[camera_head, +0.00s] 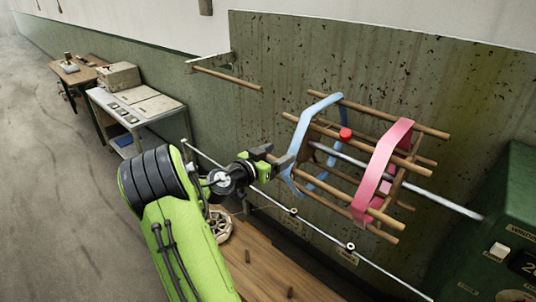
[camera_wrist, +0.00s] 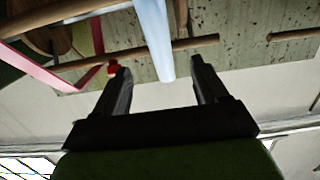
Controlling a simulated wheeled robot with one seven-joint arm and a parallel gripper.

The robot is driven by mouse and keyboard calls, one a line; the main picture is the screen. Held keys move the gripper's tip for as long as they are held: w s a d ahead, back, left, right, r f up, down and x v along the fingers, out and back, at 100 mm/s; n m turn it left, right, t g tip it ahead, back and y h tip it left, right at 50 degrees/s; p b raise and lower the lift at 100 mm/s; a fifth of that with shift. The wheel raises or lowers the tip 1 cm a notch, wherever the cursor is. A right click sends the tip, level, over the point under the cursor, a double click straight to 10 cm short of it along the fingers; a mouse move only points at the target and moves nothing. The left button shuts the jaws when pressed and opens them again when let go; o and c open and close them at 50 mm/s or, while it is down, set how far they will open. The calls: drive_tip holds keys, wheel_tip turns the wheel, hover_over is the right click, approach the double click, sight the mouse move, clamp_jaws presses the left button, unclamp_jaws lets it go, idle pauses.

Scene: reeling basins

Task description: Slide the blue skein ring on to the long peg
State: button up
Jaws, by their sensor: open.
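The blue skein ring (camera_head: 315,108) is a light blue band around the wooden bars at the left end of a reel (camera_head: 404,164). My gripper (camera_head: 283,160) is open at the ring's left side. In the wrist view the blue band (camera_wrist: 152,35) comes down between the two fingertips (camera_wrist: 160,68), with a gap on each side. I cannot tell how deep it sits between the fingers. The long peg (camera_head: 228,78) is a wooden rod sticking out from a bracket on the wall, up and left of the reel, and is bare.
A pink ring (camera_head: 382,170) hangs around the reel's right part. A red knob (camera_head: 345,134) is between the rings, and a steel shaft (camera_head: 430,196) runs through the reel. A green machine (camera_head: 500,230) stands at right. Open space lies between reel and peg.

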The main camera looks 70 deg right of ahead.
sight(295, 145)
drive_tip(key=p+x, duration=0.1)
drive_tip(key=x, duration=0.8)
drive_tip(key=shift+a, duration=0.1)
drive_tip(key=c, duration=1.3)
drive_tip(key=shift+r, duration=0.1)
drive_tip(key=shift+c, duration=0.2)
